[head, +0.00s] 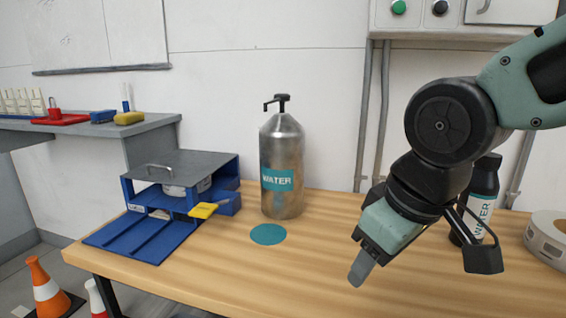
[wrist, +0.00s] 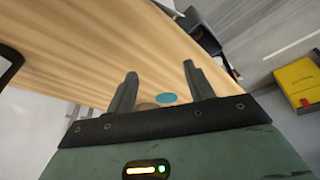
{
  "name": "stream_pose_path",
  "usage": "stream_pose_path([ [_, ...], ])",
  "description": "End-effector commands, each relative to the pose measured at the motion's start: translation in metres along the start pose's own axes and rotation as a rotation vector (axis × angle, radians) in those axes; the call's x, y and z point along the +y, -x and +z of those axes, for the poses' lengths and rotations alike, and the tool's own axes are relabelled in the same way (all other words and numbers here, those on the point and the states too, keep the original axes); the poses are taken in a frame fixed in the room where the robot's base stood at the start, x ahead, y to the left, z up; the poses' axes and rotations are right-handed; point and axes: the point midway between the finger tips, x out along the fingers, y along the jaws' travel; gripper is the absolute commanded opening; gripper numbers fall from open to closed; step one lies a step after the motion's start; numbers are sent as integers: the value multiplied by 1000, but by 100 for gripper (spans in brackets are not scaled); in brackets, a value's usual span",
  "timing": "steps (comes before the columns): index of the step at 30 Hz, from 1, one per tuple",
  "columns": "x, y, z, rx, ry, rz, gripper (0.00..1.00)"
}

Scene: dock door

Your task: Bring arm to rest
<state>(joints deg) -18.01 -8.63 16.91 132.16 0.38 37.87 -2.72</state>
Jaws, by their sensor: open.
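My gripper (head: 362,268) hangs over the right half of the wooden table (head: 330,280), tilted down and to the left. In the wrist view its two fingers (wrist: 158,85) stand apart with nothing held between them. My arm comes in from the upper right in the head view. A teal disc (head: 268,234) lies flat on the table to the left of the gripper. It also shows in the wrist view (wrist: 167,99), past the fingers. The gripper touches no object that I can see.
A steel water dispenser (head: 282,170) stands behind the disc. A blue rack (head: 130,238) with a grey lid is at the left. A dark water bottle (head: 486,190) stands close behind my arm, with a label roll (head: 548,238) at the right. The table's front middle is clear.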

Motion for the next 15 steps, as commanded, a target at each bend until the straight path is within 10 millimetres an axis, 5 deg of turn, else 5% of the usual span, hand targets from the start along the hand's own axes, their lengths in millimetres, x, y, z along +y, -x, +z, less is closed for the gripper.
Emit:
stream_pose_path([
  [3, -29, -26, 48, -115, 6, -49, 53],
  [10, -63, -53, 135, -305, 10, -99, 53],
  [15, -58, -8, 112, -286, 6, -97, 53],
])
